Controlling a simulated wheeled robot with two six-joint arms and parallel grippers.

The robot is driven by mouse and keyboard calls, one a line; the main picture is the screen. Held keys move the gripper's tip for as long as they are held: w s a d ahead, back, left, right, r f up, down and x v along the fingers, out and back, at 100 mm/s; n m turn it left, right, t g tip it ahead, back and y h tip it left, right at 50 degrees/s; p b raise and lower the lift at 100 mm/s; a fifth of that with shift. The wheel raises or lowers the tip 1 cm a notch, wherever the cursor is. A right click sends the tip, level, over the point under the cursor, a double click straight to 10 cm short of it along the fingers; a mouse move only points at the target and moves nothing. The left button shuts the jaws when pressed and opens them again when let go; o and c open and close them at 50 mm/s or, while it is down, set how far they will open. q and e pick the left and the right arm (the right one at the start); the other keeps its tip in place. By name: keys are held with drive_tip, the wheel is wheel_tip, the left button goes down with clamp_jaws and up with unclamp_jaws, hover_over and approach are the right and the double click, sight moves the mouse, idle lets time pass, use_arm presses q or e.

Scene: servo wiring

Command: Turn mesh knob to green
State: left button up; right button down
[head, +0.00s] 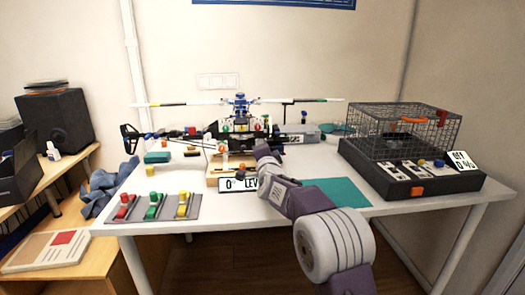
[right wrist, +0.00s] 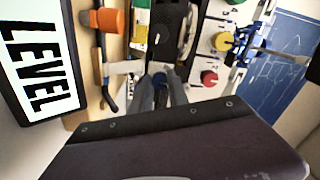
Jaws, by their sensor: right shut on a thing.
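No label tells which knob is the mesh knob, and I cannot make out a green mark at the held knob. My left gripper is not in view.
The helicopter rig's blue rotor hub (head: 240,103) stands above the table's back. Lever switches (head: 154,205) stand front left. A wire cage (head: 405,132) on a black box is at right. The teal mat (head: 342,192) is partly bare.

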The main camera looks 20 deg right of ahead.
drive_tip(key=c, duration=1.3)
unclamp_jaws()
drive_tip(key=s, duration=0.3)
drive_tip(key=s+a, duration=0.1)
drive_tip(key=s, duration=0.5)
drive_tip(key=shift+a, duration=0.3)
